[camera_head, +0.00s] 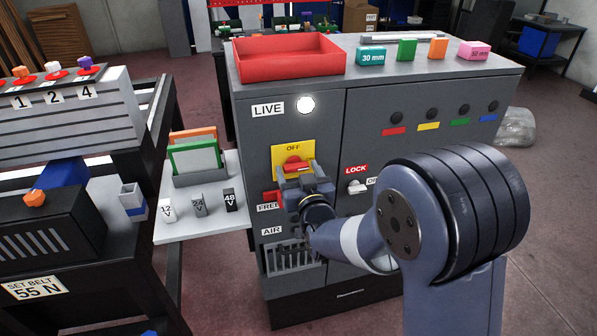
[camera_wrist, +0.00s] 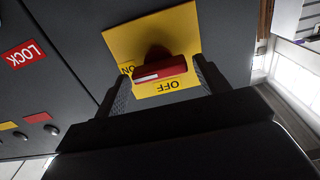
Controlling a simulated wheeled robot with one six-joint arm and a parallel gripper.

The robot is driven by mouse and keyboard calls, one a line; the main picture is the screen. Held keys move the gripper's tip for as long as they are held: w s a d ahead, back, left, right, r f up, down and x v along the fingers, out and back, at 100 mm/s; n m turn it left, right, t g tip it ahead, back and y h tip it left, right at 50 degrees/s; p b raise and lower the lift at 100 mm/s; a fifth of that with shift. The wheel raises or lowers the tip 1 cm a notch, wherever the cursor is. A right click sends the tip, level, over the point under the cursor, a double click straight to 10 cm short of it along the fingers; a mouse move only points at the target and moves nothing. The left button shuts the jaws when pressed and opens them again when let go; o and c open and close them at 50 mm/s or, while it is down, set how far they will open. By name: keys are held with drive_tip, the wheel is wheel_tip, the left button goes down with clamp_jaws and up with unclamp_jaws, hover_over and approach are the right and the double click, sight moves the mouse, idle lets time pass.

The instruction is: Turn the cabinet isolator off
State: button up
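The isolator is a red handle (camera_head: 297,164) on a yellow plate (camera_head: 280,155) on the grey cabinet's front. In the wrist view the handle (camera_wrist: 160,69) lies across the picture, its white mark at the left end beside the ON label (camera_wrist: 127,70). The OFF label (camera_wrist: 172,86) is on the plate's edge nearest my gripper in that view. My gripper (camera_wrist: 163,74) is open, with one finger off each end of the handle and small gaps visible. In the head view my gripper (camera_head: 299,172) is just in front of the handle and hides the lower plate.
A white lamp (camera_head: 306,104) is lit beside the LIVE label (camera_head: 268,109). A red button (camera_head: 272,197) is left of my gripper, and a white LOCK switch (camera_head: 357,187) is to the right. A side shelf (camera_head: 190,229) juts out at left.

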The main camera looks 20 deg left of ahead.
drive_tip(key=c, duration=0.8)
drive_tip(key=shift+o, duration=0.2)
drive_tip(key=shift+b, duration=0.3)
drive_tip(key=n+b, duration=0.2)
drive_tip(key=b, duration=0.1)
drive_tip(key=shift+f, duration=0.25)
drive_tip(key=n+b, duration=0.4)
drive_tip(key=b, duration=0.1)
drive_tip(key=shift+a+n, duration=0.1)
drive_tip(key=shift+n, duration=0.2)
drive_tip(key=n+b, duration=0.3)
drive_tip(key=n, duration=0.2)
drive_tip(key=shift+s+r+n, duration=0.1)
drive_tip(key=shift+n, duration=0.2)
drive_tip(key=n, duration=0.5)
drive_tip(key=shift+n+b, duration=0.3)
drive_tip(key=shift+b, duration=0.1)
drive_tip(key=o, duration=1)
